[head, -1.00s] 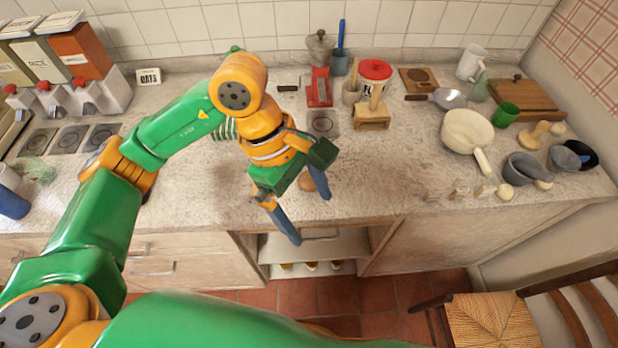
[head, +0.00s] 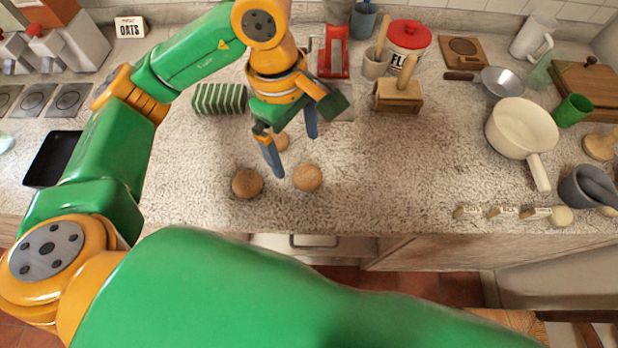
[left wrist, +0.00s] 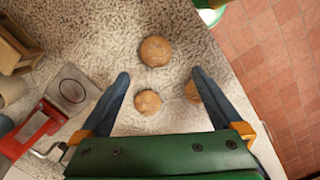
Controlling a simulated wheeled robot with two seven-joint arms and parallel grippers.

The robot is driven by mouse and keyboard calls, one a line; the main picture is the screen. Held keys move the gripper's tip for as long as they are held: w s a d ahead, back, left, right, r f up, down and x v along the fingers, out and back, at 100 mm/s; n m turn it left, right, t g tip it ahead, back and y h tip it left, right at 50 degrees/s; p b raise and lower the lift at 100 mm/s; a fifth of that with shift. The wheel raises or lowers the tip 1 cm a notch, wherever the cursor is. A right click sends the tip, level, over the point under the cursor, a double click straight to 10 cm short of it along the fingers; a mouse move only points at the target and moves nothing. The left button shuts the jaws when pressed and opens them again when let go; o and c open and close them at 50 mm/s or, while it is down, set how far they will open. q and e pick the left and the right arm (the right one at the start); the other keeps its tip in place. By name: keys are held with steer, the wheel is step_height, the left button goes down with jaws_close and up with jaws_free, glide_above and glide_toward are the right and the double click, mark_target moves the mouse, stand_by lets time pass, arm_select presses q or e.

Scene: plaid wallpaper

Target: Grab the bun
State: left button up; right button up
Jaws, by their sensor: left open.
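Three round brown buns lie on the speckled counter (head: 400,180). One bun (head: 307,178) is at the right, one bun (head: 247,183) at the left, and one bun (head: 281,142) lies farther back, partly hidden by my left gripper (head: 296,154). The gripper is open and empty above them, fingers pointing down. In the left wrist view, the right bun (left wrist: 155,51) is just beyond the fingertips, roughly centred. The back bun (left wrist: 147,102) shows between the fingers. The left bun (left wrist: 192,90) is partly covered by a finger. My right gripper is not in view.
A green striped item (head: 219,98) stands left of my gripper. A red device (head: 333,52), a wooden block stand (head: 398,96) and a flour canister (head: 408,47) stand behind. A cream pan (head: 522,130) is at right, a black tray (head: 52,160) at left. The front middle counter is mostly clear.

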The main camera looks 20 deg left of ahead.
mark_target(307, 171)
arm_select(q)
steer(key=shift+f+b, duration=0.35)
steer(key=shift+f, duration=0.5)
steer(key=shift+w+f, duration=0.1)
steer(key=shift+f, duration=0.1)
steer(key=f+p, duration=0.1)
steer(key=d+f+p, duration=0.1)
steer(key=f, duration=0.1)
steer(key=f+p, duration=0.1)
steer(key=f, duration=0.1)
steer(key=shift+d+f, duration=0.15)
steer(key=shift+d, duration=0.2)
steer(key=shift+f, duration=0.45)
steer(key=c, duration=1.4)
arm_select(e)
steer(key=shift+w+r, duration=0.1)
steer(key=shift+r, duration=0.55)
